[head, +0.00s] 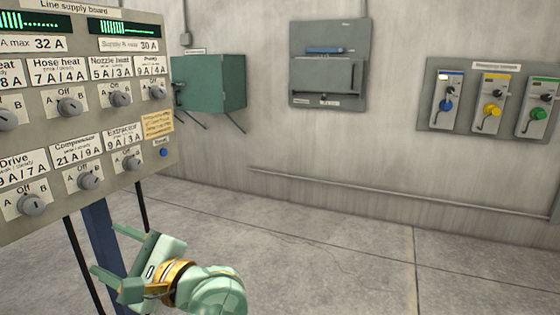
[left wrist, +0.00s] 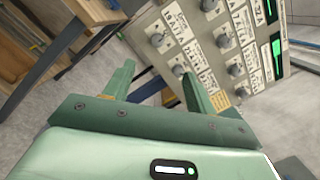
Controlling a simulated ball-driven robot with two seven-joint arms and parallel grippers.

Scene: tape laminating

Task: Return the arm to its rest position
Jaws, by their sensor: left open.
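My left gripper (head: 106,256) is low at the left of the head view, in front of the legs of the line supply board (head: 160,125). It is open and empty, with its fingers pointing left. In the left wrist view the two green fingers (left wrist: 158,88) stand apart with nothing between them. The board also shows in the left wrist view (left wrist: 250,55), tilted and beyond the fingers. The gripper is below the board's knobs and does not appear to touch them. My right gripper is not in view.
A green wall box (head: 210,82), a grey wall unit (head: 328,75) and a panel with several coloured handles (head: 495,98) are on the back wall. A wooden shelf or bench (left wrist: 50,35) shows in the left wrist view. The floor (head: 340,240) to the right is clear.

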